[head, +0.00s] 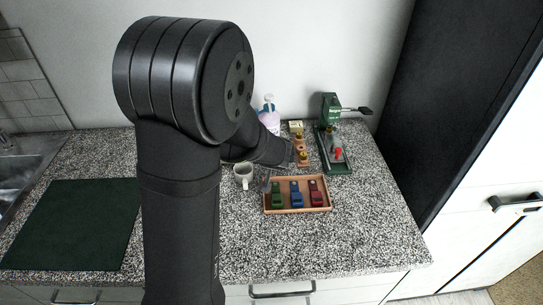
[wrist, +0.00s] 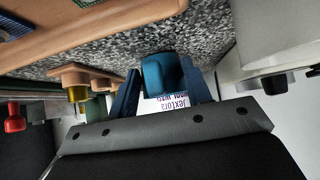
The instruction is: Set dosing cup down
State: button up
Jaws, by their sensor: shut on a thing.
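In the wrist view, my gripper (wrist: 162,88) has two dark blue fingers on either side of a teal, rounded cup-like thing, which I take as the dosing cup (wrist: 164,72). The gripper is shut on it. A white label with printed letters (wrist: 165,102) shows just behind the cup; what it belongs to is partly hidden. Speckled counter shows beyond the cup, and I cannot tell how far the cup is from it. In the head view, my arm hides the fingertips and the cup.
A wooden tray (head: 299,210) with green, blue and red pieces lies in front. A white mug (head: 243,174) stands left of it. A wooden block with brass knobs (head: 301,150), a green press (head: 328,107) and a pale bottle (head: 270,118) stand behind. The counter's right front is clear.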

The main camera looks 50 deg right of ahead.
jog(key=shift+f, duration=0.15)
jog(key=shift+f, duration=0.1)
jog(key=o, duration=1.2)
jog(key=shift+o, duration=0.2)
jog(key=shift+s+a+r, duration=0.1)
jog(key=shift+s+r, duration=0.05)
jog(key=shift+r, duration=0.3)
jog(key=v, duration=1.1)
jog(key=shift+s+a+r, duration=0.1)
